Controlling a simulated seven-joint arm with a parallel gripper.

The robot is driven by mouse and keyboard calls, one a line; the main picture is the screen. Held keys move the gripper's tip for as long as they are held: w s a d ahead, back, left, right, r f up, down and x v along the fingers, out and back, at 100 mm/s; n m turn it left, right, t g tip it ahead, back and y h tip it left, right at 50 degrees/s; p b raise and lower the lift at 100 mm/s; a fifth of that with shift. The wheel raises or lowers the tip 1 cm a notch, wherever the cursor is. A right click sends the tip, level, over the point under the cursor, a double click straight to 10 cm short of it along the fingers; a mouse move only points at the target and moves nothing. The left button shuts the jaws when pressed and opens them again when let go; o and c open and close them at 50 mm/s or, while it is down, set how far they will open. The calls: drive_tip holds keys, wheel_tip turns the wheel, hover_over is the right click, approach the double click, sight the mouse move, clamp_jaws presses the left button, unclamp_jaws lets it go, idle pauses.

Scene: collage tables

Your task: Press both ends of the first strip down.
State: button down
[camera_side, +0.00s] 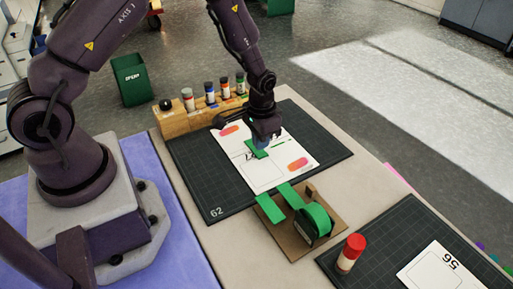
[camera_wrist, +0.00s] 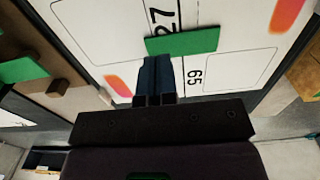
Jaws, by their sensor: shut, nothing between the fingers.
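A short green strip (camera_side: 256,153) lies on the white printed sheet (camera_side: 262,180), partly hidden by my gripper in the side view. In the wrist view the strip (camera_wrist: 190,41) lies flat-looking across the lines between printed boxes, near the numbers 27 and 65. My gripper (camera_wrist: 156,60) is shut and empty, with its dark blue fingertips at the lower edge of the strip, near its left end. It also shows low over the sheet in the side view (camera_side: 261,144). I cannot tell whether the tips touch the strip.
The sheet lies on a dark mat (camera_side: 200,190). In front stands a green tape roll (camera_side: 318,219) on a brown board, with two green pieces (camera_side: 270,208) beside it. A wooden rack (camera_side: 175,123) of bottles stands behind. A red-capped glue stick (camera_side: 351,252) stands on a second mat (camera_side: 395,235).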

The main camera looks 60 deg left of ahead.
sight(251, 142)
drive_tip(key=shift+f, duration=1.2)
idle(0.7)
drive_tip(key=shift+r, duration=3.55)
drive_tip(key=a+r+n, duration=0.2)
drive_tip(key=a+n, duration=0.3)
drive_tip(key=n, duration=0.1)
drive_tip(key=shift+d+f, duration=0.1)
drive_tip(key=shift+f, duration=3.25)
drive_tip(key=shift+f, duration=1.15)
